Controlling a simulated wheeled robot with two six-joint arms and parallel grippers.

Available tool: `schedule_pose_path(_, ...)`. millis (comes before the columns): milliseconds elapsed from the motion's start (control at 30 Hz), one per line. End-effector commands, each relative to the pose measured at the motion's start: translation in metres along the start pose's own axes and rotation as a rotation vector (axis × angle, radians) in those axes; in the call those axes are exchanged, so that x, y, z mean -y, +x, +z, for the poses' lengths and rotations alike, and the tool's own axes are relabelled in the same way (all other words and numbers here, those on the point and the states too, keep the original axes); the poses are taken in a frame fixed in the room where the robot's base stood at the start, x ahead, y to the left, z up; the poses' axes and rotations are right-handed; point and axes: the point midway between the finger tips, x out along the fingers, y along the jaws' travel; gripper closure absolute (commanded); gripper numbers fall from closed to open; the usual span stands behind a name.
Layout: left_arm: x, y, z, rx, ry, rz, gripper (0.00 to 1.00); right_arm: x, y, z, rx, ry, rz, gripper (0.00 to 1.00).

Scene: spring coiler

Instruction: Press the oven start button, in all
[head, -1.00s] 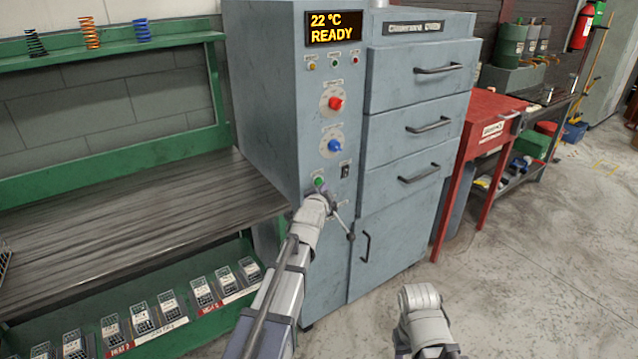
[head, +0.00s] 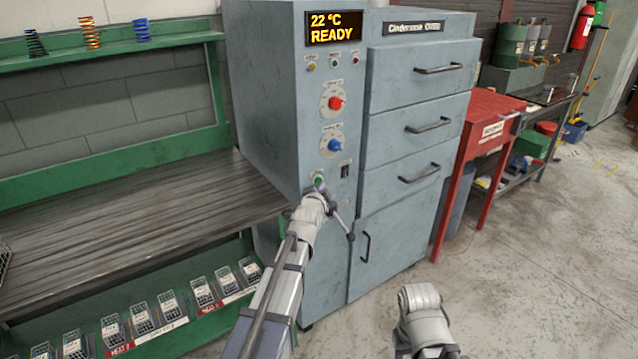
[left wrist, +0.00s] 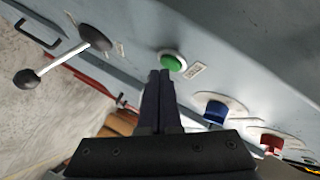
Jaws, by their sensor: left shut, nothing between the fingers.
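The grey oven (head: 415,150) stands in the middle of the head view, its display (head: 336,28) reading 22 °C READY. The green start button (head: 319,180) is low on its control panel, partly covered by my left gripper (head: 322,189). In the left wrist view the green button (left wrist: 172,63) sits in a pale ring just beyond the shut fingertips of my left gripper (left wrist: 160,74). The fingers are empty. I cannot tell whether the tips touch the button.
A lever (left wrist: 62,63) with dark knobs juts from the panel beside the button. Blue (head: 334,145) and red (head: 336,103) knobs sit above it. A black rocker switch (head: 345,170) is close by. A workbench (head: 130,220) stands left, a red table (head: 485,130) right.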

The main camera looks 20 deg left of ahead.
Motion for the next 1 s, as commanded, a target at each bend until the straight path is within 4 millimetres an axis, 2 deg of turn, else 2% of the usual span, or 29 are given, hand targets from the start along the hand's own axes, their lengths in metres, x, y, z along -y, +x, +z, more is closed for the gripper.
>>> schedule_pose_path(1000,0.0041,0.0055,0.0042,0.000,-0.001,0.000,1.00,0.0000,0.0000,0.0000,0.000,0.000,0.000,0.50)
